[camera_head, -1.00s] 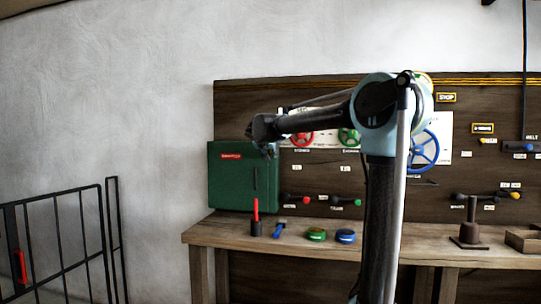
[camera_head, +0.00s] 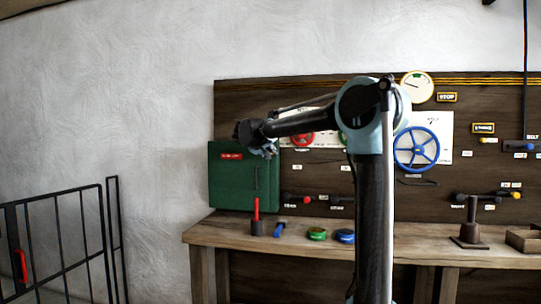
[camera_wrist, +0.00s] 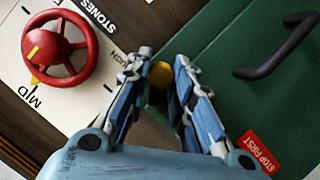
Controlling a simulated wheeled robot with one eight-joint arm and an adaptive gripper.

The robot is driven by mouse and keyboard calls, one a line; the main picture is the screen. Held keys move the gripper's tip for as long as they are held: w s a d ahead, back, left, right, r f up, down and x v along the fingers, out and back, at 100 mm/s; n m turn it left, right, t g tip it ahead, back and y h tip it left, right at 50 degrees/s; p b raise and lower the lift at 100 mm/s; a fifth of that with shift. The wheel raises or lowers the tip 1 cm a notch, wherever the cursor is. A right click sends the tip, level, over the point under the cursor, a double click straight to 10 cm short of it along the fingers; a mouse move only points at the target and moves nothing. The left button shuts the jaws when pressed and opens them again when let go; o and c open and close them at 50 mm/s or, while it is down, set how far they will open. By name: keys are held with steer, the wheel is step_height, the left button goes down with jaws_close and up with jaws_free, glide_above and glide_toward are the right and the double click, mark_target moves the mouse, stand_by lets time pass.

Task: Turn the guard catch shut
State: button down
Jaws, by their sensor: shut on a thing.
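The green guard (camera_head: 230,178) with a red label hangs at the left end of the dark board. In the wrist view the guard (camera_wrist: 235,95) fills the upper right, with a black handle (camera_wrist: 277,50) and a red "STOP FIRST" label (camera_wrist: 260,151). A round yellow knob (camera_wrist: 160,75), which looks like the guard catch, sits at the guard's edge beside the board. My gripper (camera_wrist: 162,68) is shut on this knob, one finger on each side. In the head view my gripper (camera_head: 258,145) is at the guard's upper right corner and hides the catch.
A red handwheel (camera_wrist: 59,48) on a white plate is close to my gripper. A blue handwheel (camera_head: 417,148) is farther right. The bench (camera_head: 300,240) below carries a red-handled tool (camera_head: 256,212) and small coloured items. A black gate (camera_head: 62,240) stands left.

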steer(key=n+h, duration=0.1)
steer(key=n, duration=0.2)
steer(key=n+t+h, duration=0.1)
steer(key=n, duration=0.2)
steer(key=n+t+h, duration=0.1)
steer(key=n+h, duration=0.1)
steer(key=shift+a+f+n, duration=0.25)
steer(key=shift+f+n, duration=0.15)
stand_by(0.5)
steer(key=c, duration=1.4)
jaws_free()
steer(key=v, duration=1.1)
steer(key=shift+s+a+f, duration=0.2)
steer(key=shift+s+a, duration=0.1)
